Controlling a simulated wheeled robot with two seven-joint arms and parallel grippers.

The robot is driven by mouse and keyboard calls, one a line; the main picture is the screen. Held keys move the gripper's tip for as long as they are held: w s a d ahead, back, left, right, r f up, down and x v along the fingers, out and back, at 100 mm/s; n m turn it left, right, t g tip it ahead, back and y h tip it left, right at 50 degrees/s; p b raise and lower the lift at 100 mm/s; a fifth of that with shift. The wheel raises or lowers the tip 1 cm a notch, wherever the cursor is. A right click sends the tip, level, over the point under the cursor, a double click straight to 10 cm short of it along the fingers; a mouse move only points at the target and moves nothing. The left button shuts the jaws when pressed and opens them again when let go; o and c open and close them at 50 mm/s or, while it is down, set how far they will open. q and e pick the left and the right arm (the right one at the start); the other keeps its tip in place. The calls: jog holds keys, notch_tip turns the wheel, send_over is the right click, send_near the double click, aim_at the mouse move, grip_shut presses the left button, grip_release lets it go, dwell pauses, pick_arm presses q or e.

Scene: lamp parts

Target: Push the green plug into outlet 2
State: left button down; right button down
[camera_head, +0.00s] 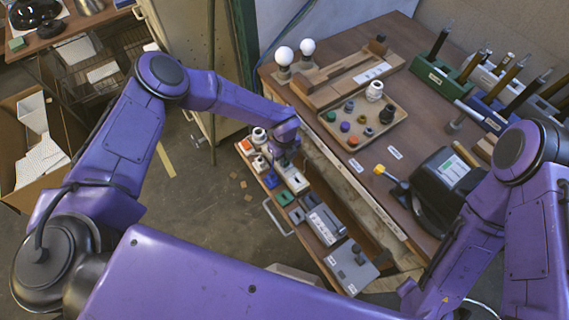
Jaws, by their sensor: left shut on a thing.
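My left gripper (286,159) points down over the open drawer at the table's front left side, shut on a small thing. The thing is mostly hidden by the fingers, so I cannot tell its colour or whether it is the green plug. A pale strip-shaped block (294,181), possibly the outlet strip, lies just under and beside the fingertips. I cannot make out outlet numbers, or whether the held thing touches the block. My right arm comes in at the right; its gripper is out of view.
The drawer (329,239) holds white and orange parts, small green blocks (284,197) and grey boxes. On the table (412,128) stand a tray (334,127) of coloured knobs, two bulbs, tool racks and a black device (446,176).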

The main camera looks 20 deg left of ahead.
pick_arm(q)
jog(key=shift+s+f+b, duration=0.1)
jog(key=shift+f+b, duration=0.25)
dwell(0.5)
jog(key=c, duration=0.9)
grip_release()
jog(key=shift+o, duration=0.2)
notch_tip(320, 180, up, 11)
jog(key=shift+f+b, duration=0.15)
jog(key=shift+b, duration=0.7)
jog(key=shift+f, duration=0.1)
